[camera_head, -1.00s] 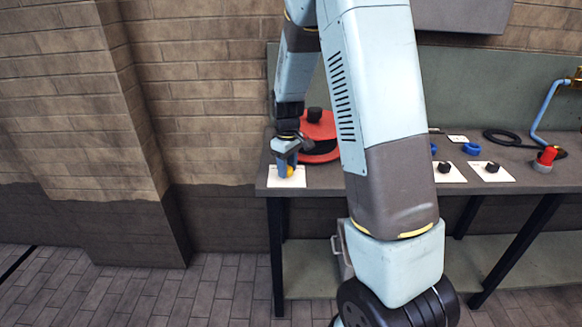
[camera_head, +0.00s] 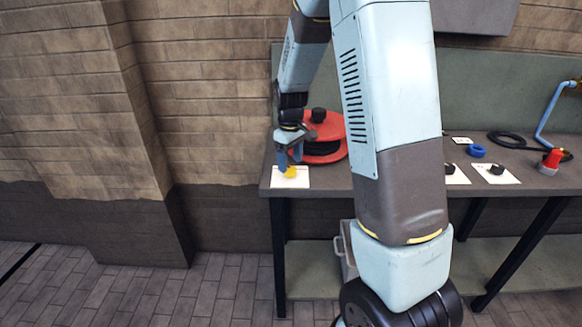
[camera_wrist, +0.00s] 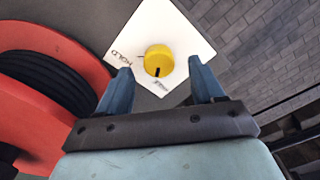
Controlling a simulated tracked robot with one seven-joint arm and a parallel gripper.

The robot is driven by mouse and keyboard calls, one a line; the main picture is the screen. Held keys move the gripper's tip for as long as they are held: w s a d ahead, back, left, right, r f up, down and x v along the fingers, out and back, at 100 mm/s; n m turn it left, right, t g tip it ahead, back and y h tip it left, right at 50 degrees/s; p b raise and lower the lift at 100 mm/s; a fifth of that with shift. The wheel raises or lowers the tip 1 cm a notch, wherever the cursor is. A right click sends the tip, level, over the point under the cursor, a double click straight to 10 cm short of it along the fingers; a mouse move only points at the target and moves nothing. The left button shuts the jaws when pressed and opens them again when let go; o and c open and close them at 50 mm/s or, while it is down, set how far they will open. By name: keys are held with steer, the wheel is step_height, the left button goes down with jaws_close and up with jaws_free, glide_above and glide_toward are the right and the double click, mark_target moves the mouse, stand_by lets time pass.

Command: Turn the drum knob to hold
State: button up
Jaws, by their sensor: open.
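The yellow drum knob (camera_wrist: 158,61) sits on a white plate (camera_wrist: 188,32) marked HOLD on its left side in the wrist view. A dark pointer mark on the knob faces down toward a second, smaller label that I cannot read clearly. In the head view the knob (camera_head: 290,172) is at the bench's left front corner on its plate (camera_head: 302,183). My gripper (camera_wrist: 160,90) is open and empty, its blue fingers apart. In the wrist view the knob shows beyond and between the fingertips, apart from both. In the head view my gripper (camera_head: 289,158) is just above and behind the knob.
A red reel wound with black hose (camera_head: 330,135) stands close behind the gripper on the bench (camera_head: 332,178). Black knobs on white plates (camera_head: 496,169), a blue ring (camera_head: 477,151) and a red-topped part (camera_head: 551,160) lie to the right. The floor left of the bench is clear.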

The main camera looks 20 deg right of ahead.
mark_target(290, 169)
step_height(290, 169, up, 11)
steer(key=shift+f, duration=0.15)
steer(key=shift+s, duration=0.1)
stand_by(0.3)
